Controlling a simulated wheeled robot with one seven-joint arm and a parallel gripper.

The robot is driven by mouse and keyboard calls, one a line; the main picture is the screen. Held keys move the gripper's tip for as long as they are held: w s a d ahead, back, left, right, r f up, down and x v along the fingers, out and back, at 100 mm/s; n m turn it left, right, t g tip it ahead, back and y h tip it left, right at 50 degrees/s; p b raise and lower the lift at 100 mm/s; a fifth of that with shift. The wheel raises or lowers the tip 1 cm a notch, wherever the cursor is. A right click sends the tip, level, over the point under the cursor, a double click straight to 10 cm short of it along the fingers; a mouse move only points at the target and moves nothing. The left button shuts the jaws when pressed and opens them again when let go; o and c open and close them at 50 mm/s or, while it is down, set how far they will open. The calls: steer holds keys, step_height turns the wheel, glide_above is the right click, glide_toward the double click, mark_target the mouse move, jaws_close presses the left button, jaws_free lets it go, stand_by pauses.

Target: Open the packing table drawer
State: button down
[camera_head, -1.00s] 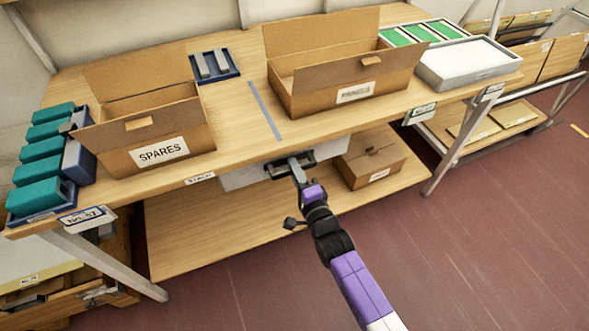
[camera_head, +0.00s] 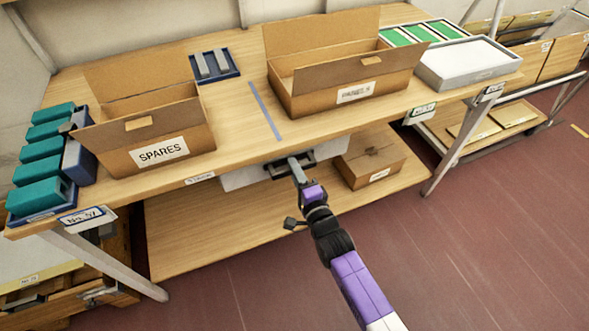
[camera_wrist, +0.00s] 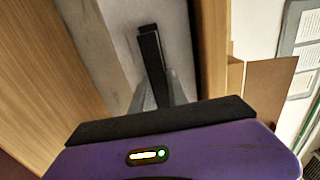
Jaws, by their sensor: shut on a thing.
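The packing table (camera_head: 235,125) has a pale grey drawer (camera_head: 240,177) under the front edge of its wooden top. The drawer front looks flush or nearly flush under the top; I cannot tell if it stands out at all. A dark handle (camera_head: 290,164) sits on the drawer front. My gripper (camera_head: 297,165) reaches up from the lower right and is shut on the handle. In the wrist view my gripper's fingers (camera_wrist: 153,65) lie against the pale drawer front (camera_wrist: 115,50), and the handle is mostly hidden there.
On the tabletop stand an open SPARES box (camera_head: 160,152), another open carton (camera_head: 350,95), teal-topped blue bins (camera_head: 40,172) and a grey tray (camera_head: 465,75). A closed carton (camera_head: 370,165) sits on the lower shelf, right of my gripper. The red floor in front is clear.

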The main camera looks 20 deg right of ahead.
steer(key=shift+s, duration=0.1)
steer(key=s+p, duration=0.4)
steer(key=s, duration=1.9)
steer(key=shift+s, duration=0.1)
steer(key=c, duration=1.3)
jaws_free()
steer(key=s+b, duration=0.1)
steer(key=s, duration=0.6)
steer(key=shift+s, duration=0.4)
